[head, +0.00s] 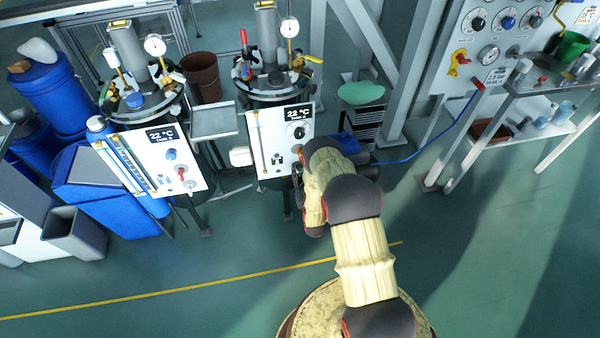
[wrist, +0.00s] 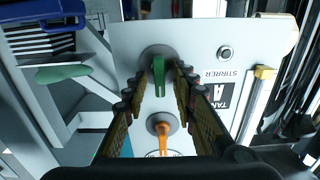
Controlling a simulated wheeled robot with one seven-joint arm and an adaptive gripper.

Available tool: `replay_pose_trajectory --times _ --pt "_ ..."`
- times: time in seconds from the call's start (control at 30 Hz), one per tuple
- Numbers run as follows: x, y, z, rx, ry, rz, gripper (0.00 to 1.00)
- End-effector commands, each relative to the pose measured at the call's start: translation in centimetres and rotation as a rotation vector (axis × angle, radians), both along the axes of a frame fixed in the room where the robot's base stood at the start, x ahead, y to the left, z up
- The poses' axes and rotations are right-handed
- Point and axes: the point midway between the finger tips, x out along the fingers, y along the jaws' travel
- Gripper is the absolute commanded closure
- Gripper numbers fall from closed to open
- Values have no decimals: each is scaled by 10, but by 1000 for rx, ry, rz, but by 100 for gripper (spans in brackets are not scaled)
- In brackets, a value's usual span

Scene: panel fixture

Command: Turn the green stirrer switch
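The green stirrer switch (wrist: 158,72) sits on a round grey base on the white panel (wrist: 205,40), beside a label reading STIRRER, upside down in the wrist view. My gripper (wrist: 160,88) is open, with one finger on each side of the green switch. I cannot tell whether either finger touches it. An orange switch (wrist: 162,132) is on the same panel, nearer the palm in the picture. In the head view the Tank A panel (head: 266,146) shows, but my arm hides the green switch and most of my gripper.
A round metal button (wrist: 224,52) is on the panel beside the green switch. The Tank B panel (head: 160,160) stands to the left. A blue hose (head: 428,146) runs right. The floor in front is clear.

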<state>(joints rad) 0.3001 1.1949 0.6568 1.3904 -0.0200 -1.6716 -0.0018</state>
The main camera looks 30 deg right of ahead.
Motion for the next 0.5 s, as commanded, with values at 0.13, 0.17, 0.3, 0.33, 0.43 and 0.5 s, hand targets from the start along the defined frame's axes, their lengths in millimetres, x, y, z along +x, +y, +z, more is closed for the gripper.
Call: replay_pose_trajectory --times 0.13,0.17,0.3,0.33,0.43,0.5 --pt "1 0 0 0 0 0 73" --pt "1 0 0 0 0 0 73" --pt "1 0 0 0 0 0 77" --pt "1 0 0 0 0 0 78" --pt "1 0 0 0 0 0 84" --pt "1 0 0 0 0 0 88"
